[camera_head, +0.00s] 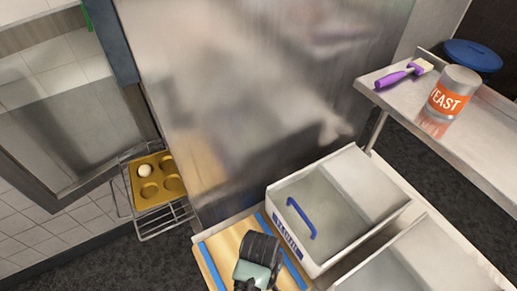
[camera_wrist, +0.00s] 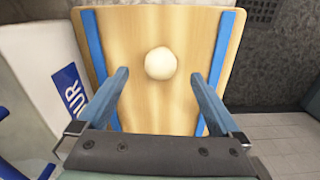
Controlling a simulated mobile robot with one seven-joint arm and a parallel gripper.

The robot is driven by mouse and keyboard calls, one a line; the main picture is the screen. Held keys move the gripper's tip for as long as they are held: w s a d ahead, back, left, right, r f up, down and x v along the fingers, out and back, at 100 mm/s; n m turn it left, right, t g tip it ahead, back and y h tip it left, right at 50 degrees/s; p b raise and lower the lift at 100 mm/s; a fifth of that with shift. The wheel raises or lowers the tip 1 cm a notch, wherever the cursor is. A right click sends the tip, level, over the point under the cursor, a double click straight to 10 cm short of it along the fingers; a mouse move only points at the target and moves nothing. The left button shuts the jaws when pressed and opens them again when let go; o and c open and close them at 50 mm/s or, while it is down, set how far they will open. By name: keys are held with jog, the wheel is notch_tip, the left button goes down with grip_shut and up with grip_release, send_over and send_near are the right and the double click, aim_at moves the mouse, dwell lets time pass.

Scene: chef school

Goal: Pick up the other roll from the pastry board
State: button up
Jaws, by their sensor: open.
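A round, pale roll (camera_wrist: 160,63) lies on the wooden pastry board (camera_wrist: 193,24), which has a blue strip along each side. My gripper (camera_wrist: 160,75) is open, with its two blue-grey fingers spread to either side of the view and the roll between and just beyond their tips. Nothing is between the fingers' grip surfaces. In the head view the pastry board (camera_head: 217,262) is at the bottom, and my gripper and wrist cover much of it. The roll on the board is hidden there. Another pale roll (camera_head: 145,171) sits in a cup of the yellow muffin tray (camera_head: 160,196) on a wire rack.
A white flour bin (camera_head: 291,253) with a blue handle stands right of the board, with another bin (camera_head: 405,270) nearer. A steel table (camera_head: 400,102) holds a yeast can (camera_head: 454,95) and a purple-handled brush (camera_head: 395,78). A large metal panel (camera_head: 250,90) rises behind the board.

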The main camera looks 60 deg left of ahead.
jog(key=shift+f+p, duration=0.35)
jog(key=shift+f, duration=1.7)
jog(key=c, duration=1.3)
